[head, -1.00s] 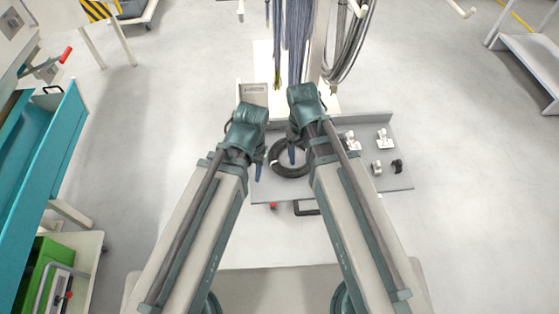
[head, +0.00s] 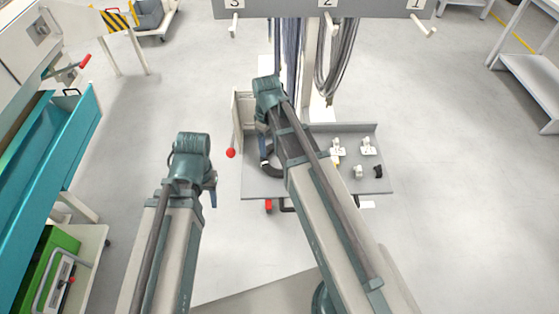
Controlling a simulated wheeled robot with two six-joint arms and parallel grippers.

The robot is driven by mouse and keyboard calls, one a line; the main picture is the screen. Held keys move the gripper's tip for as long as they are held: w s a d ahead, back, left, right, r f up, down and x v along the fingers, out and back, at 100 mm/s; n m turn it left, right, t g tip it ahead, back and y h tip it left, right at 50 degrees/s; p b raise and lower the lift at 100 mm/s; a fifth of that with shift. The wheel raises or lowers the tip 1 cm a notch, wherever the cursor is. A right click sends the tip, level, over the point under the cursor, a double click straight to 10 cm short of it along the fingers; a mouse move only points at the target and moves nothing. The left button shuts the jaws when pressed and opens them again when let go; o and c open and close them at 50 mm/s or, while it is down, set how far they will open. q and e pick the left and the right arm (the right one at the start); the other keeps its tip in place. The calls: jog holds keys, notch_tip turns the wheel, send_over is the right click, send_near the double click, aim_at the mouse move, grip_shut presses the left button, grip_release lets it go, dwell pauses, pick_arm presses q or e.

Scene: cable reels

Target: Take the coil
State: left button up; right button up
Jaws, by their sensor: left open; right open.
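The black coil (head: 270,170) lies on the grey shelf (head: 320,184) at the foot of the rack. My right arm covers much of it, and only part of its lower and left side shows. My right gripper (head: 264,150) is open above the coil, with a blue finger overlapping its left side in the head view. I cannot tell whether they touch. My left gripper (head: 213,192) is open and empty over the floor, left of the shelf and apart from the coil.
White fittings (head: 338,150) and a small black one (head: 378,171) sit on the shelf's right. A red knob (head: 231,153) stands at its left edge. Grey cables (head: 340,60) hang behind under a numbered peg board (head: 325,8). A teal cabinet (head: 50,150) is at far left.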

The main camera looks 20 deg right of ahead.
jog(key=b, duration=0.8)
send_over(271, 169)
notch_tip(271, 169, down, 8)
jog(key=shift+w+f, duration=0.1)
jog(key=shift+w, duration=0.05)
jog(key=shift+p, duration=0.3)
jog(key=f+b, duration=0.5)
jog(key=shift+s, duration=0.2)
grip_shut()
dwell(0.6)
